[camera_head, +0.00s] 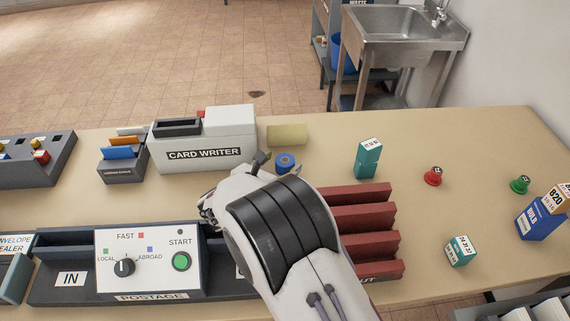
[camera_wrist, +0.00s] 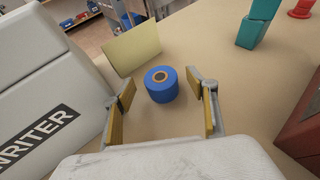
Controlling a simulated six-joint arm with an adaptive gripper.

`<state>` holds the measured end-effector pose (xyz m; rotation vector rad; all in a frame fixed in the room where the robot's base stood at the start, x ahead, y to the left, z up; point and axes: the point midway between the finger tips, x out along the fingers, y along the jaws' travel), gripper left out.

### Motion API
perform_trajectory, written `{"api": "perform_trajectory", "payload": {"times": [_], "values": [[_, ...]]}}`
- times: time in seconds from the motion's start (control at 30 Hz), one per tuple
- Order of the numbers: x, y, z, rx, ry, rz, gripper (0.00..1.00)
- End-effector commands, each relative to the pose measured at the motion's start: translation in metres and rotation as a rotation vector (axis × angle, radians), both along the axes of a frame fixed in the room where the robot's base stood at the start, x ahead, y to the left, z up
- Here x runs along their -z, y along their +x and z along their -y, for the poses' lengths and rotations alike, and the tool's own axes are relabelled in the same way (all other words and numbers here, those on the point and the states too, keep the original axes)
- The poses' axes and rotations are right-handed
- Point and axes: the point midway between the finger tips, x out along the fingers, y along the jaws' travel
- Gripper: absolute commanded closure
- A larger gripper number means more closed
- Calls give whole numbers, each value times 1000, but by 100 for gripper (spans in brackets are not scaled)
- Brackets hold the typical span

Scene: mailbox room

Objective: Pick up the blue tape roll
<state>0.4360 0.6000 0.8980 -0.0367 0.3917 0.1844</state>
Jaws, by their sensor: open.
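The blue tape roll (camera_wrist: 161,86) lies flat on the table in the wrist view, its brown core facing up. In the head view the roll (camera_head: 285,162) is partly hidden behind my arm, just right of the card writer. My gripper (camera_wrist: 168,98) is open, with a yellow-padded finger on each side of the roll in the wrist view. The fingers look apart from it. I cannot tell how far above the table the fingertips are. In the head view my gripper is mostly hidden by my own arm.
A red slotted rack (camera_head: 362,218) is at the right of my arm.

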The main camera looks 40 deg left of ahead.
Motion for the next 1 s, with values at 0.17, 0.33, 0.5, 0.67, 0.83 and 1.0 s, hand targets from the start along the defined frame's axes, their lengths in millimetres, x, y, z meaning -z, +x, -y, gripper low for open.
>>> {"api": "perform_trajectory", "payload": {"times": [0.17, 0.33, 0.5, 0.67, 0.83, 1.0], "values": [[11, 17, -3, 2, 0, 1, 42], [14, 27, -4, 1, 1, 1, 42], [15, 28, -5, 0, 0, 0, 42], [15, 27, -5, 0, 0, 0, 42], [15, 27, -5, 0, 0, 0, 42], [15, 27, -5, 0, 0, 0, 76]]}}
